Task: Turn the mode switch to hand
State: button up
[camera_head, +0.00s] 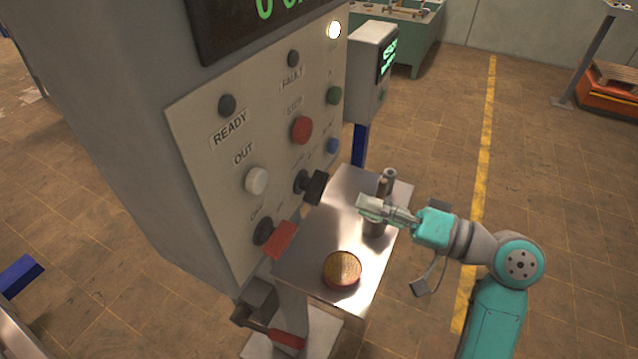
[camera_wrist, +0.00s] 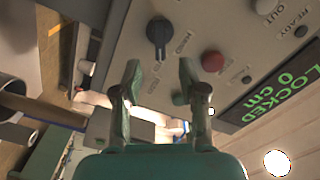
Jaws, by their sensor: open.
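The mode switch (camera_head: 312,186) is a black knob on the grey control panel (camera_head: 215,165), below the red button. In the wrist view the switch (camera_wrist: 158,36) is near the top, with a pale mark on its face and small labels beside it; one seems to read HAND. My gripper (camera_head: 362,207) is to the right of the switch in the head view, above the metal shelf and apart from the panel. In the wrist view my gripper's fingers (camera_wrist: 160,72) are spread with nothing between them, and the switch lies beyond their tips.
A red button (camera_head: 301,130), a white button (camera_head: 256,180) and a red-handled switch (camera_head: 278,239) are close by on the panel. The metal shelf (camera_head: 310,250) below carries a round brownish disc (camera_head: 342,269) and metal cylindrical parts (camera_head: 387,182). The display (camera_wrist: 270,100) reads LOCKED 0 cm.

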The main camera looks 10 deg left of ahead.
aim_at(323, 191)
jog(key=x, duration=1)
jog(key=shift+a+f, duration=0.1)
jog(key=shift+a, duration=0.1)
jog(key=shift+c, duration=0.3)
grip_shut()
